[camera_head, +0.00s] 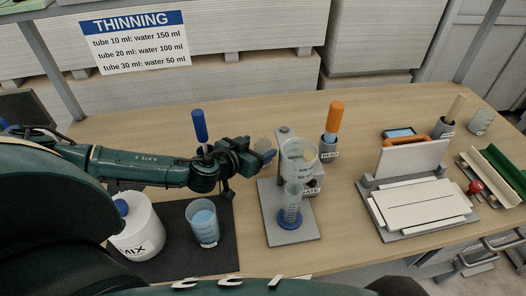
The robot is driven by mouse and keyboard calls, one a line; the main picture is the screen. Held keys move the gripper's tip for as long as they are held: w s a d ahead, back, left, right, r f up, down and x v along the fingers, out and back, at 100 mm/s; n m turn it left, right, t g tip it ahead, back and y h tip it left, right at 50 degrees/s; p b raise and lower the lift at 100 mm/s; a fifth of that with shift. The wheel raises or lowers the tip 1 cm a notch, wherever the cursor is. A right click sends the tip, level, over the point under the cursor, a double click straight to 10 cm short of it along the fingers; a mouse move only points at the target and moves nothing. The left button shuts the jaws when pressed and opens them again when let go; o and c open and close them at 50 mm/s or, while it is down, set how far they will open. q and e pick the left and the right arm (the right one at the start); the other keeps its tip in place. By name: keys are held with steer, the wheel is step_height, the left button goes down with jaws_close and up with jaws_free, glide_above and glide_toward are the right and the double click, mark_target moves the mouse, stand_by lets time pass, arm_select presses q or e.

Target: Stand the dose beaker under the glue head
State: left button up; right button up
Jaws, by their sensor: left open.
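My left gripper (265,156) reaches in from the left, open, just left of the clear graduated vessel on the stand. A pale, rounded glass-like shape (263,145) shows at its fingertips; I cannot tell whether it is held. A clear measuring tube with a blue foot (291,212) stands upright on the grey stand plate (280,238), below the graduated vessel (298,150). A beaker of pale blue liquid (204,223) stands on the dark mat (222,262). I cannot tell which vessel is the dose beaker or which part is the glue head. My right gripper is not in view.
A white pot marked MIX (136,232) stands left of the blue beaker. A blue-handled tool (200,125) stands behind my arm, and an orange-handled one (334,117) in a cup behind the stand. A white press-like board (420,205) lies right. An empty-looking glass (481,121) stands far right.

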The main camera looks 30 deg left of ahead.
mark_target(267, 142)
arm_select(q)
steer(key=p+x, duration=0.1)
steer(key=x, duration=0.4)
steer(key=shift+w+f, duration=0.15)
steer(key=shift+w, duration=0.15)
steer(key=c, duration=1.1)
steer(key=shift+c, duration=0.5)
